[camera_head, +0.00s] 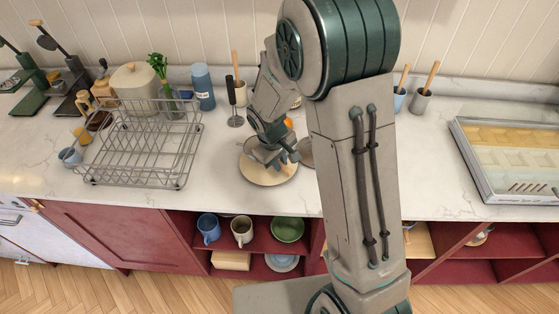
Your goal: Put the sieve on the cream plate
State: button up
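The cream plate (268,174) lies on the white counter near its front edge, in the middle of the head view. My gripper (270,157) is low over the plate and hides part of it. A greyish shape shows at the fingers, but I cannot tell whether it is the sieve or part of the gripper. I cannot make out whether the fingers are open or shut. A round grey-brown item (306,152) beside the plate is partly hidden by my arm. I cannot clearly identify the sieve.
A wire dish rack (140,150) stands to the left. A black-handled utensil (235,103), a blue bottle (203,87) and a utensil cup (240,92) stand behind the plate. Shelves below hold mugs (242,229) and a green bowl (287,228). A tray (512,160) is at right.

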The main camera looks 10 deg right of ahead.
jog(key=o, duration=0.4)
jog(key=shift+r, duration=0.1)
notch_tip(320, 180, up, 12)
jog(key=s+a+b, duration=0.1)
jog(key=s+a, duration=0.1)
jog(key=s+d+r+m+t+y, duration=0.1)
jog(key=s+d+r+m, duration=0.2)
jog(key=s, duration=0.5)
jog(key=s+d+r+m+t, duration=0.1)
jog(key=s+d+r+m, duration=0.3)
jog(key=s, duration=0.5)
jog(key=shift+d+t+y, duration=0.3)
jog(key=shift+d+y, duration=0.1)
jog(key=shift+d, duration=0.7)
jog(key=shift+s+f, duration=0.1)
